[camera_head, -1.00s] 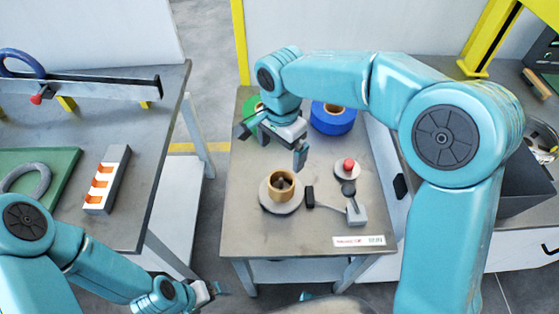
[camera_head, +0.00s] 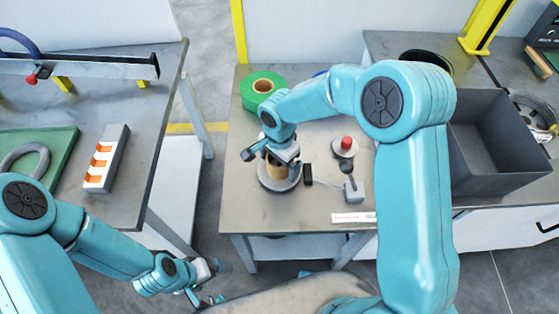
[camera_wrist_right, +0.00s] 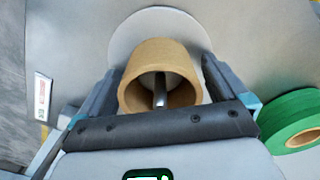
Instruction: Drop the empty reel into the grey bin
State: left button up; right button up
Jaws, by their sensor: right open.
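The empty reel (camera_head: 275,168), a brown cardboard core, stands on a round light base around a metal spindle on the middle table. It also shows in the right wrist view (camera_wrist_right: 160,52). My right gripper (camera_head: 271,160) is open, with one finger on each side of the reel. In the right wrist view, the fingers (camera_wrist_right: 162,68) look apart from the reel's wall. The grey bin (camera_head: 527,181) is a dark open box on the right bench, and its visible inside looks empty. My left gripper (camera_head: 208,281) hangs low at the left of the middle table, too small to read.
A green roll (camera_head: 262,84) lies behind my right gripper, and a blue roll is mostly hidden by my right arm. A red-topped post (camera_head: 346,143) and a small lever device (camera_head: 353,188) stand right of the reel. My right arm spans between table and bin.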

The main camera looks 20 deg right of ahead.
jog(key=shift+c, duration=0.3)
jog(key=c, duration=1)
jog(key=shift+r+p, duration=2.35)
jog(key=shift+r, duration=2.45)
